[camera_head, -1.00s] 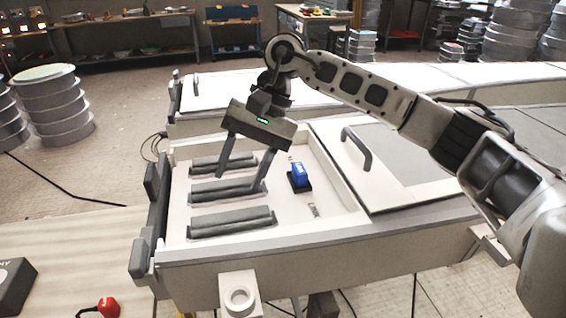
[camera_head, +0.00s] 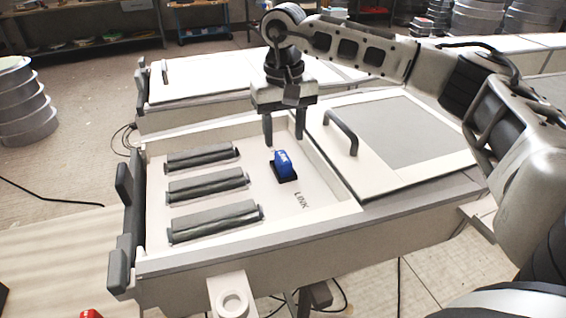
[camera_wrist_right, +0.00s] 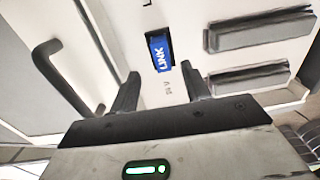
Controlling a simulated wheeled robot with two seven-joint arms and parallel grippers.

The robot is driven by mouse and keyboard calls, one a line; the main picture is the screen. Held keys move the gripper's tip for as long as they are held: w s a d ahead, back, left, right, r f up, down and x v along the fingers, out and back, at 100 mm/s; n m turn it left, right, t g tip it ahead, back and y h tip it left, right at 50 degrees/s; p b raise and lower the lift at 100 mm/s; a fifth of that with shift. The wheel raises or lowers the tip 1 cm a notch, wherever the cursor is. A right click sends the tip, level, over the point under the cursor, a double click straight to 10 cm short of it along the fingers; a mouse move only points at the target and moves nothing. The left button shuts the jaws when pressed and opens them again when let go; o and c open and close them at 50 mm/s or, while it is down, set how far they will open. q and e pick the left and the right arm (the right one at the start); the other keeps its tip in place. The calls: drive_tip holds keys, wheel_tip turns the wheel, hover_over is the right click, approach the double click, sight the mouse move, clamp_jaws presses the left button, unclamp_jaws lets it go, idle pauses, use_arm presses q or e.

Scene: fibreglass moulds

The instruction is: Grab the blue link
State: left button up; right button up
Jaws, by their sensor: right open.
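The blue link (camera_head: 283,160) stands on a small black base (camera_head: 286,174) inside the open white tray (camera_head: 328,208), above printed "LINK" lettering. My right gripper (camera_head: 284,140) is open and empty, pointing down just above and behind the blue link. In the right wrist view the blue link (camera_wrist_right: 160,55), with white "LINK" letters, shows ahead of and between the two fingertips of my right gripper (camera_wrist_right: 162,75), apart from them. My left gripper is not in view.
Several dark grey bars (camera_head: 213,222) lie in slots at the tray's left side. A closed lid with a dark handle (camera_head: 341,133) adjoins the tray on the right. Tray walls surround the link. A second white bench (camera_head: 200,85) stands behind.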

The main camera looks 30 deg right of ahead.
sight(283, 157)
drive_tip(key=shift+a+f+p, duration=0.1)
drive_tip(key=shift+f+p, duration=0.5)
drive_tip(key=shift+f, duration=2.15)
clamp_jaws()
